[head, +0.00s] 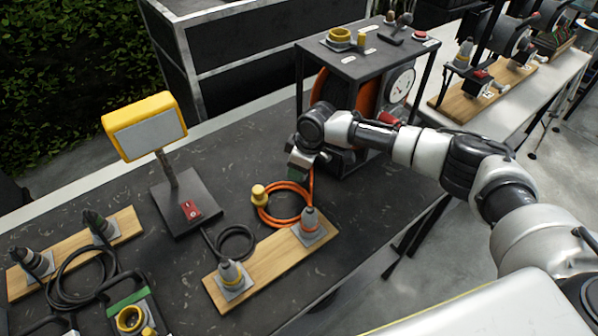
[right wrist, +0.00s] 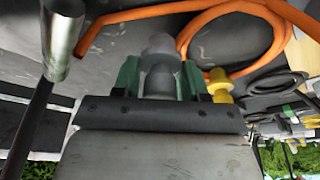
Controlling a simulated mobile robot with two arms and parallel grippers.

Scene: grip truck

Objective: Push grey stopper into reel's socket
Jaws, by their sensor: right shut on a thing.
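My right gripper (head: 296,172) is beside the reel (head: 366,92), at the near left side of its black frame and above the table. In the right wrist view its green fingers (right wrist: 158,80) are shut on a grey stopper (right wrist: 160,72), whose rounded, paler end points away from the gripper. In the head view the stopper is hidden by the gripper and wrist. The reel has an orange drum in a dark frame with a round gauge. I cannot make out its socket, as my right arm covers the reel's lower front. My left gripper is not in view.
A yellow-headed lamp (head: 145,124) stands left. A metal post (right wrist: 65,38) is close in the right wrist view.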

